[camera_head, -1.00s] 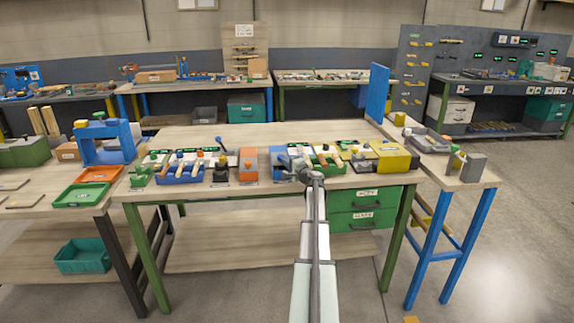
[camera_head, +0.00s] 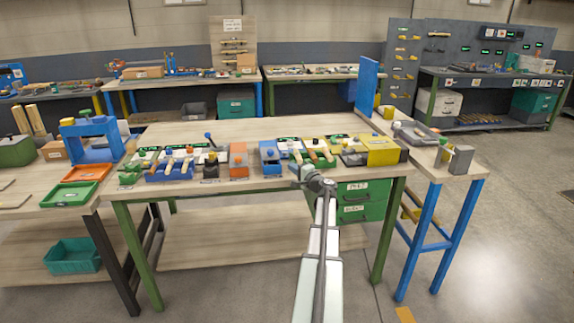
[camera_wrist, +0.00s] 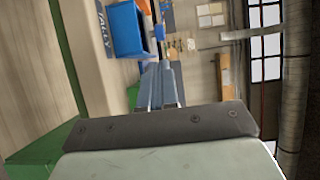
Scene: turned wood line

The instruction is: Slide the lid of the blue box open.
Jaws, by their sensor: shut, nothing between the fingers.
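The blue box (camera_head: 269,156) stands on the front part of the wooden bench, between an orange block and a green-and-white station. It has a small knob-like part on top; how far its lid is slid cannot be told. A blue box-like shape, likely the same box, shows in the wrist view (camera_wrist: 128,30). My gripper (camera_head: 299,172) is in front of the bench edge, to the right of and nearer than the blue box, apart from it. In the wrist view its fingers (camera_wrist: 160,72) are together with nothing between them.
The orange block (camera_head: 238,160) stands just left of the blue box. A blue tray with wooden-handled tools (camera_head: 168,172) is farther left, and a yellow box (camera_head: 382,151) is at the right. Green drawers (camera_head: 361,205) hang under the bench.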

